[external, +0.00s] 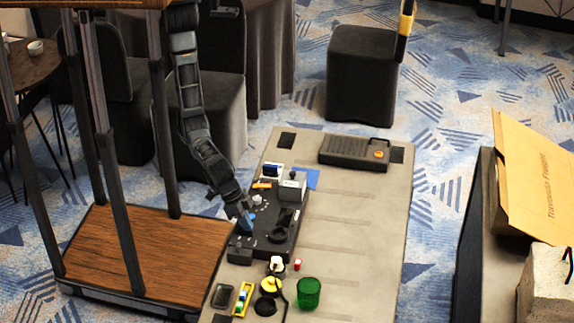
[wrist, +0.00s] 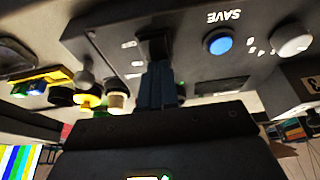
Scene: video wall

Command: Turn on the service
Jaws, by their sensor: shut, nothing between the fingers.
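A dark control panel (external: 287,247) lies on the long grey table. In the wrist view the panel (wrist: 190,22) shows a black switch (wrist: 153,46), a blue button (wrist: 218,42) marked SAVE and a white knob (wrist: 291,40). I cannot read any label naming the service. My gripper (external: 246,226) is at the panel's left part, pointing down. In the wrist view my gripper's blue fingers (wrist: 160,82) are together and empty, right at the black switch and covering part of it. I cannot tell whether they touch it or which way the switch is set.
A green cup (external: 308,293), a yellow-topped item (external: 271,285) and a small red item (external: 297,265) stand at the panel's near end. A dark device (external: 354,152) lies farther back. The table's right side is clear.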

